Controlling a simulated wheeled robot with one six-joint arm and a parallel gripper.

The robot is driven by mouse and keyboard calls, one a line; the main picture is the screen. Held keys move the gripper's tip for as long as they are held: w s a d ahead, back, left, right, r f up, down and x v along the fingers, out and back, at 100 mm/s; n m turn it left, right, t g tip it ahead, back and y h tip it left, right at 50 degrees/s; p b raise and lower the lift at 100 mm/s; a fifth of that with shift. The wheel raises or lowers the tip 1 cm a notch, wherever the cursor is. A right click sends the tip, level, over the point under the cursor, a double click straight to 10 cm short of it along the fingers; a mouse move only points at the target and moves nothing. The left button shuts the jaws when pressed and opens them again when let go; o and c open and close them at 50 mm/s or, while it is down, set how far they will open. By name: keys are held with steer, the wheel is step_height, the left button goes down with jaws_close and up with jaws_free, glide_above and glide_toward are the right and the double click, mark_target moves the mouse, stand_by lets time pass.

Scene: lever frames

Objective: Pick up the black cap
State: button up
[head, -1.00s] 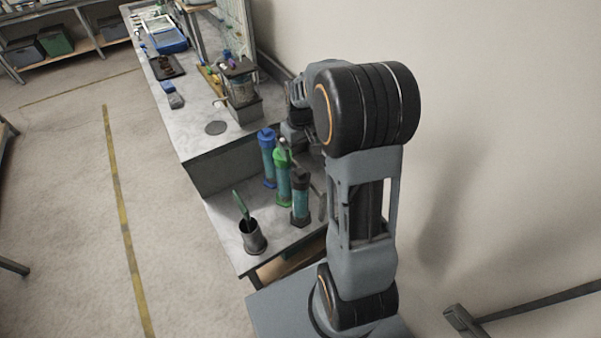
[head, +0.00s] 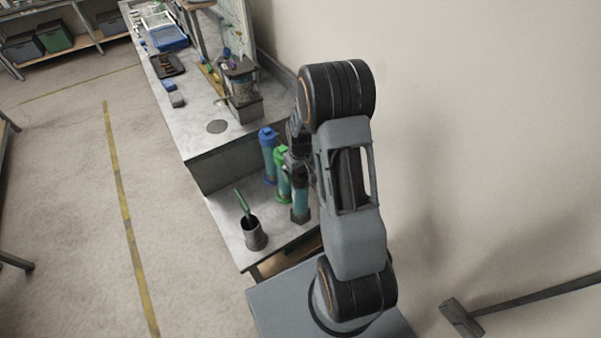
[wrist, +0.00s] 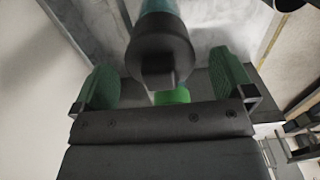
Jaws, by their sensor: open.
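The black cap (wrist: 160,48) sits on a teal cylinder (wrist: 155,6) in the wrist view, between the two green-padded fingers of my gripper (wrist: 164,76). The fingers are open, with a visible gap on each side of the cap. In the head view my gripper (head: 296,160) is over the top of the teal cylinder with the dark base (head: 300,200) and hides its cap there. That cylinder stands upright on the lower bench.
A green-capped cylinder (head: 282,170) stands close beside it, its green cap (wrist: 172,97) also showing in the wrist view. A blue-capped cylinder (head: 268,150) is just behind. A dark cup (head: 254,236) holding a green-handled tool stands front left. The wall is to the right.

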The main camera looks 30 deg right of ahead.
steer(key=shift+f, duration=0.2)
steer(key=shift+c, duration=0.4)
steer(key=c, duration=0.9)
steer(key=shift+r, duration=0.1)
